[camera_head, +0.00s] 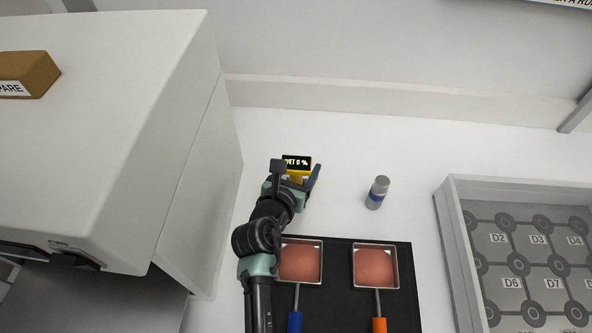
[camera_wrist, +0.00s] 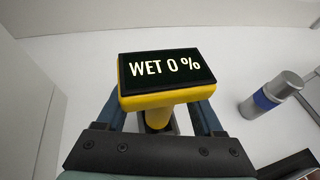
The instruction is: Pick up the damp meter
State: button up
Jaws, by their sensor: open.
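The damp meter (camera_head: 297,164) is yellow with a black screen reading "WET 0 %". It stands on the white worktop near the back, to the right of the large white cabinet. In the wrist view the damp meter (camera_wrist: 168,80) is straight ahead, its yellow stem reaching down between my fingers. My gripper (camera_head: 300,179) is at the meter, with one finger on each side of the stem. In the wrist view my gripper (camera_wrist: 160,122) is open; the meter's head hides the fingertips, so I cannot tell whether they touch it.
A grey jar with a blue band (camera_head: 377,192) stands to the right. A black mat (camera_head: 338,275) holds two square pans of reddish powder in front. A grey-walled tray (camera_head: 449,230) with labelled slots is at far right. The white cabinet (camera_head: 190,170) rises close on the left.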

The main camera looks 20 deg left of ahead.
grip_shut()
dwell(0.3)
